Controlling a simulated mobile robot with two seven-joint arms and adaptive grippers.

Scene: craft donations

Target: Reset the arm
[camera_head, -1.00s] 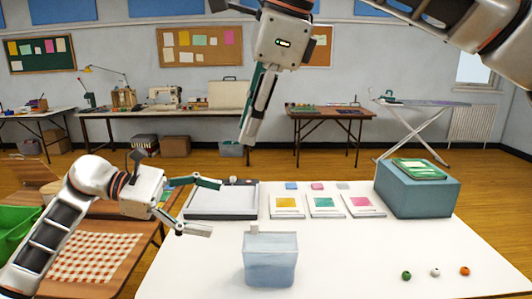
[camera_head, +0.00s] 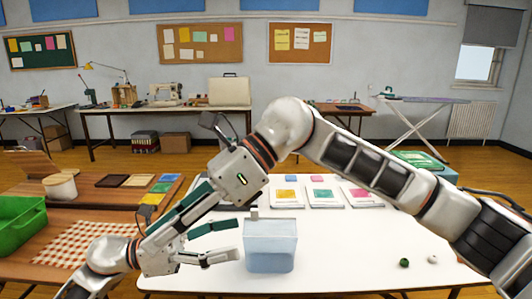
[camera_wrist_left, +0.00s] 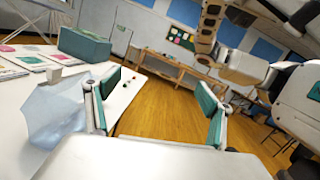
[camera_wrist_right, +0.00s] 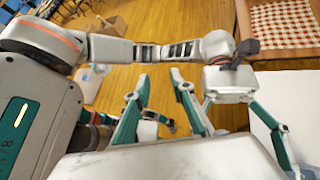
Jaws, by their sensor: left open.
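My left gripper (camera_head: 238,241) comes in low from the left in the head view, its fingers wide apart and empty. Its tips are close to the left side of the translucent blue bin (camera_head: 270,250) on the white table. The left wrist view shows the same open jaws (camera_wrist_left: 165,90), with the bin (camera_wrist_left: 58,112) to their left. My right arm crosses the head view from the right, over the table. Its gripper (camera_head: 158,226) points down and left, above my left wrist. The right wrist view shows its fingertips (camera_wrist_right: 160,77) slightly apart, nothing held between them.
The white table (camera_head: 345,255) bears small cards (camera_head: 322,195) and beads (camera_head: 404,263). At left are a green crate (camera_head: 18,225) and a checked cloth (camera_head: 85,245) on a wooden table.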

